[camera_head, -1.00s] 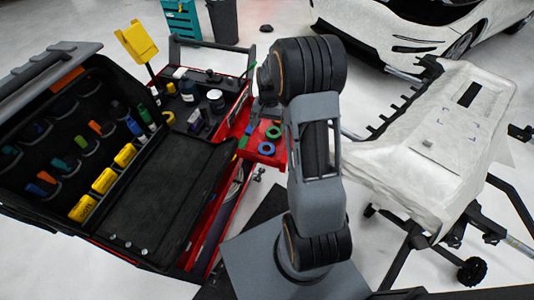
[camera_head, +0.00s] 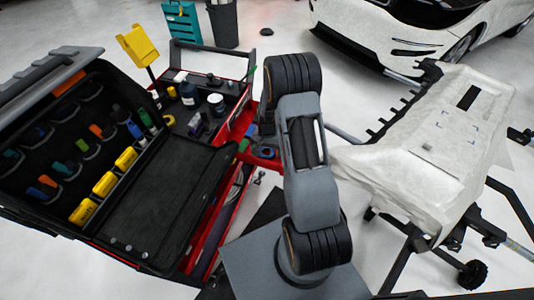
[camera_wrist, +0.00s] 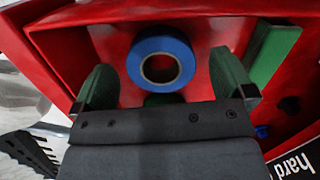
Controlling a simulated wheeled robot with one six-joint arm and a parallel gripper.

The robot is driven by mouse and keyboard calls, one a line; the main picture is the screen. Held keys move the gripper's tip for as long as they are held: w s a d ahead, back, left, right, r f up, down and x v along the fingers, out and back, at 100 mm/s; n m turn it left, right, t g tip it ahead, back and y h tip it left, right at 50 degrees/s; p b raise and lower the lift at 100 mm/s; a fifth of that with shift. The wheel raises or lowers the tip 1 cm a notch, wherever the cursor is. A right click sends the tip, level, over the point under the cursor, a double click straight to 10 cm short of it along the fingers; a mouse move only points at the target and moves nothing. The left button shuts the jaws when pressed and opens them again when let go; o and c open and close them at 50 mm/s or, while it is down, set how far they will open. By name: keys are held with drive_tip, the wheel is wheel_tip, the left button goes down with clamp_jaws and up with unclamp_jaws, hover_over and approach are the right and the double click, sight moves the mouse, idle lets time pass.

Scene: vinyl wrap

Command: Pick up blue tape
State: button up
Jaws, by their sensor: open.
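The blue tape (camera_wrist: 184,47) is a roll with a round hole, lying on a red tray surface in the wrist view. My gripper (camera_wrist: 166,85) is open, with one green finger to the left of the roll and one to the right. The roll lies between and slightly beyond the fingers, and nothing is held. Whether the fingers touch the roll cannot be told.
The red tray (camera_wrist: 110,45) has raised walls around the roll. A green block (camera_wrist: 272,52) stands to the right of the right finger. In the head view a black tool case (camera_head: 150,205) lies open at left, and a white covered panel (camera_head: 400,165) stands at right.

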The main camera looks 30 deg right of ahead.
drive_tip(key=shift+f, duration=0.25)
drive_tip(key=c, duration=1)
